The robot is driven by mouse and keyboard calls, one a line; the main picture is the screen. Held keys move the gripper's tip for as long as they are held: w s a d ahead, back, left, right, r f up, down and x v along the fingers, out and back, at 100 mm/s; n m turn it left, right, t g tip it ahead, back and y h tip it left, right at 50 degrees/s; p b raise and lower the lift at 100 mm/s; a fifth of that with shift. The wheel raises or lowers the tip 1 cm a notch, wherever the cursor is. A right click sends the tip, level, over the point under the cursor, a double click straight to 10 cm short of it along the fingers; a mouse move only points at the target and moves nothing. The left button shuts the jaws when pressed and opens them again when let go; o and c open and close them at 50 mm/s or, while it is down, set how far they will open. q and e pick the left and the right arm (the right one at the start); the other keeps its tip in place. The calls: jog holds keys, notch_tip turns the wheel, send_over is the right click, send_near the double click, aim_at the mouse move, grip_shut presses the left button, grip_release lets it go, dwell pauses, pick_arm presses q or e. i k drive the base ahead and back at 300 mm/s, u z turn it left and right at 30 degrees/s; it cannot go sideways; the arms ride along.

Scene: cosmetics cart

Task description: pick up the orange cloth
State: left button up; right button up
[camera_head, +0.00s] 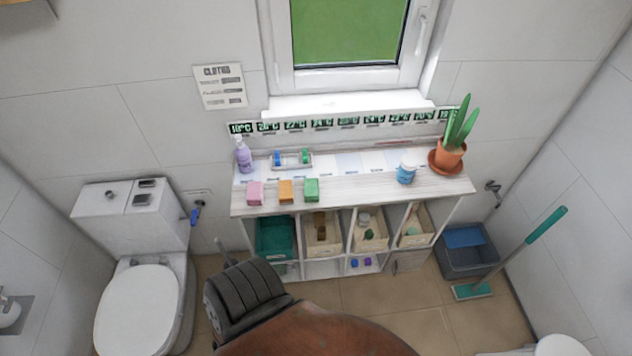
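The orange cloth (286,191) is a small folded block on the front left of the white cabinet top. It sits between a pink cloth (255,193) on its left and a green cloth (312,189) on its right, with small gaps. Nothing touches or covers it. Neither of my grippers shows with its fingertips. Only a black ridged part and a brown rounded part of my own body fill the bottom middle, well below the cloth.
On the cabinet top (370,189) stand a purple pump bottle (242,155), a small rack (291,160), a blue-and-white jar (406,171) and a potted plant (448,156). Bins fill the shelves below. A toilet (139,304) is left; a bucket (468,262) and mop (518,254) are right.

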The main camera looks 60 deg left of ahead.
aim_at(286, 192)
jog(key=u, duration=0.15)
jog(key=i, duration=0.75)
jog(key=u, duration=1.3)
jog(key=i, duration=0.8)
jog(key=u, duration=0.85)
